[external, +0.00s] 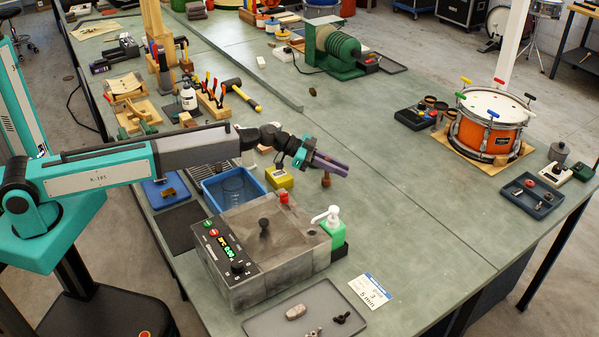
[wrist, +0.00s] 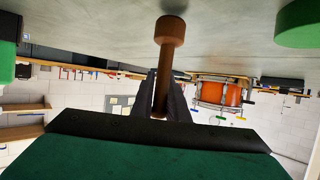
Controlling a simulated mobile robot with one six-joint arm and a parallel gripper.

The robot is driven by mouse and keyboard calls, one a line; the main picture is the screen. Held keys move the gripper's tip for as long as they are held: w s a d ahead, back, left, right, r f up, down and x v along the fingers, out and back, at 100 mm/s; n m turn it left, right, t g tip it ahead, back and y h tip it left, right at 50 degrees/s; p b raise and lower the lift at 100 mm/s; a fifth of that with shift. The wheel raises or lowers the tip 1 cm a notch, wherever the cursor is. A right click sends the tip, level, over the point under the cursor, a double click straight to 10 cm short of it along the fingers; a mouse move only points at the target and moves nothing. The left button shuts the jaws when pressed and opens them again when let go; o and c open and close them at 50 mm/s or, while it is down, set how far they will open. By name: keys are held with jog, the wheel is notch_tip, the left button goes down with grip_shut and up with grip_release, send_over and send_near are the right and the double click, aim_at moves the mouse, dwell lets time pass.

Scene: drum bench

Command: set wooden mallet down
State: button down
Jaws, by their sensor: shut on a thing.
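The wooden mallet (external: 326,180) is brown, with a round head and a thin handle. My gripper (external: 328,164) is shut on its handle, and the head hangs below the jaws over the grey-green bench (external: 400,215). The wrist view is upside down: the mallet head (wrist: 171,30) shows at the top against the bench surface, and the handle runs between my dark fingers (wrist: 162,95). I cannot tell how large the gap is between the head and the bench.
A grey control box (external: 262,250), a green-and-white pump bottle (external: 332,226) and a yellow block (external: 279,179) stand near the gripper. An orange drum (external: 489,123) is at the right, with a dark tray (external: 531,207) in front. The bench between gripper and drum is mostly clear.

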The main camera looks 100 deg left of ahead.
jog(key=shift+f, duration=0.3)
jog(key=shift+f+b, duration=0.1)
jog(key=shift+b, duration=0.2)
jog(key=c, duration=1.7)
grip_release()
jog(key=shift+r+p, duration=0.25)
jog(key=shift+p, duration=0.15)
jog(key=shift+s, duration=0.4)
jog(key=shift+b+v, duration=1.6)
jog(key=shift+v, duration=4.05)
jog(key=shift+w+r, duration=0.1)
